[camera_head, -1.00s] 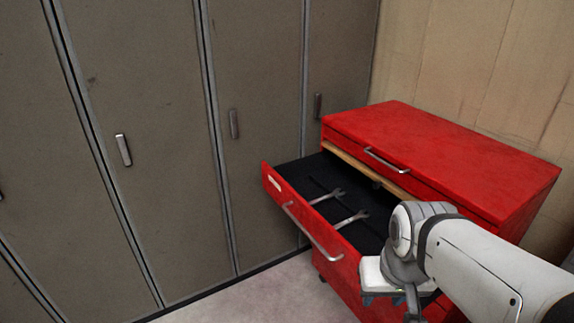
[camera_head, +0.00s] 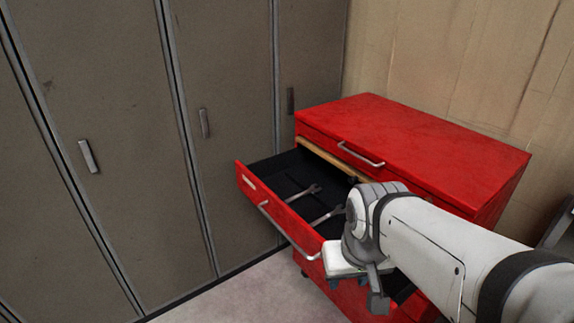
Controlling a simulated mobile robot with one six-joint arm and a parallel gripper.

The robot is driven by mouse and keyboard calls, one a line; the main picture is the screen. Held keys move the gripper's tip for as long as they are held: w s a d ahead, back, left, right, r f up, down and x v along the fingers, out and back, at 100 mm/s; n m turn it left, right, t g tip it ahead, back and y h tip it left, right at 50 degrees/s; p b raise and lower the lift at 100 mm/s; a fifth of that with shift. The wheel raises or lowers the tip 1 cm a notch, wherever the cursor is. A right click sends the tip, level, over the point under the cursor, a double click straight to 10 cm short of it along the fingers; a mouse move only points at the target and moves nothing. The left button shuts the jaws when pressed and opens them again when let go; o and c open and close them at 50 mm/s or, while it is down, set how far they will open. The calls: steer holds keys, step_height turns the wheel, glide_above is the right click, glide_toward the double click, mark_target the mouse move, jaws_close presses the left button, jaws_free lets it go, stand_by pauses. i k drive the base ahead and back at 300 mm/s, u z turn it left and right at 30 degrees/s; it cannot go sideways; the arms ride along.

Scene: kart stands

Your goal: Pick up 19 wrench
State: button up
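Two silver wrenches lie apart in the dark-lined open drawer (camera_head: 255,190) of a red tool cabinet (camera_head: 420,137). One wrench (camera_head: 303,193) is farther left. The other wrench (camera_head: 326,216) is nearer my arm, and its right end is close to or behind my arm. I cannot read any size mark, so I cannot tell which is the 19. My gripper (camera_head: 376,298) hangs at the end of my white arm, in front of the drawer's right part. Its fingers are small and partly hidden, and I see no wrench in it.
Tall grey lockers (camera_head: 120,130) stand along the left, close to the drawer's left end. A tan panelled wall (camera_head: 430,60) is behind the cabinet. The cabinet's upper drawer handle (camera_head: 360,155) sticks out above the open drawer. Pale floor (camera_head: 250,295) is free in front.

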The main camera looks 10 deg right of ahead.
mark_target(312, 189)
steer(key=z, duration=0.15)
steer(key=k, duration=0.55)
steer(key=u, duration=2.05)
steer(key=i, duration=1.35)
steer(key=z, duration=2.75)
steer(key=i, duration=0.75)
steer(key=u, duration=0.1)
